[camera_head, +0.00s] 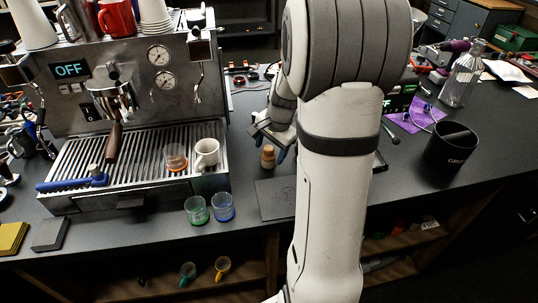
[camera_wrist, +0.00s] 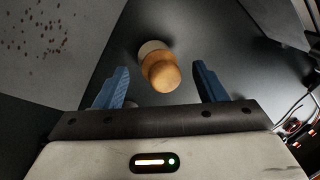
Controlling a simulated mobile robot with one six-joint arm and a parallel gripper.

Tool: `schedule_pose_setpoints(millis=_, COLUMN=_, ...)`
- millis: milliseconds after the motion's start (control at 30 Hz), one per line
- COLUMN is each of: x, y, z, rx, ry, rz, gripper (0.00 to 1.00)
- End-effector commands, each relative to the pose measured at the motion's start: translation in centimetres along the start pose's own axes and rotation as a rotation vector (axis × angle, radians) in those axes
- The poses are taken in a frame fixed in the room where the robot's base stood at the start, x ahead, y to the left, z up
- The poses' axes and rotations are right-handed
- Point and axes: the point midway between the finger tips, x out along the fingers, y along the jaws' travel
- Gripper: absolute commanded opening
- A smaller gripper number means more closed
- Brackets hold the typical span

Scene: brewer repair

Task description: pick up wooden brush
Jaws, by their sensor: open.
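The wooden brush (camera_head: 268,157) is a small, round, light-wood piece standing on the dark counter, right of the espresso machine. In the wrist view the wooden brush (camera_wrist: 160,70) shows a rounded orange-brown top with a paler part behind it. My gripper (camera_head: 273,146) is low over the counter at the brush, partly hidden by my arm. In the wrist view my gripper (camera_wrist: 162,85) is open, with one blue finger on each side of the brush. Gaps show between the brush and both fingers.
The espresso machine (camera_head: 75,95) stands left, with a white cup (camera_head: 206,153) on its tray. Green (camera_head: 197,210) and blue (camera_head: 223,207) glasses stand in front. A dark mat (camera_head: 275,199) lies near the brush. A black bin (camera_head: 450,148) and a glass bottle (camera_head: 461,78) stand right.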

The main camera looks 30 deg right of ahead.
Motion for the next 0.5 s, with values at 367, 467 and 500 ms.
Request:
schedule_pose_setpoints(millis=367, x=1.48, y=0.06, z=-0.04, rx=0.000, ry=0.000, rz=0.000, gripper=0.64)
schedule_pose_setpoints(millis=467, x=1.47, y=0.07, z=-0.04, rx=0.000, ry=0.001, rz=0.000, gripper=0.57)
schedule_pose_setpoints(millis=500, x=1.47, y=0.07, z=-0.05, rx=0.000, ry=0.001, rz=0.000, gripper=0.54)
